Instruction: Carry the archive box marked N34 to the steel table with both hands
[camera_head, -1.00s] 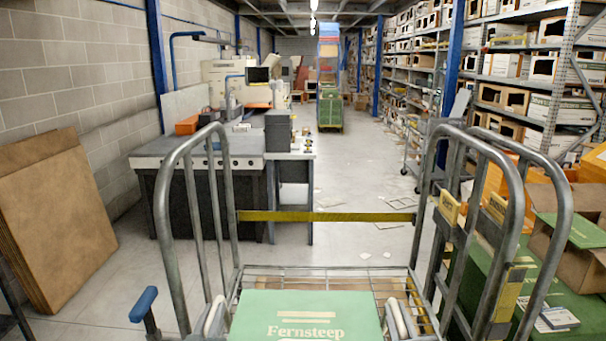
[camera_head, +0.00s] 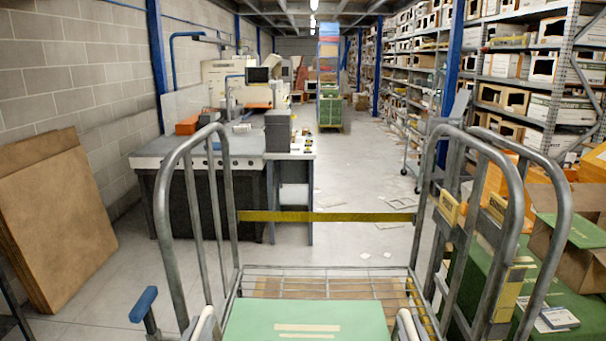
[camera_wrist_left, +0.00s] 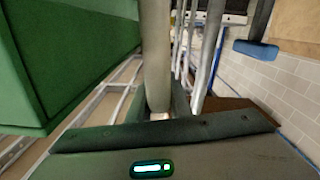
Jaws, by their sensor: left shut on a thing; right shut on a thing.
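A green archive box (camera_head: 305,324) with pale bars on its lid is at the bottom middle of the head view, partly cut off. Its green side also fills the upper left of the left wrist view (camera_wrist_left: 70,60). No N34 mark is readable. Only the upper parts of the fingers show. A grey-topped bench (camera_head: 245,145) with dark fronts stands ahead to the left; I cannot tell if it is the steel table.
A wire-based roll cage (camera_head: 330,272) with tubular side frames and a yellow strap (camera_head: 325,216) stands directly ahead. Cardboard sheets (camera_head: 55,215) lean on the left wall. Green and orange boxes crowd the right. The aisle (camera_head: 355,165) beyond has scattered papers.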

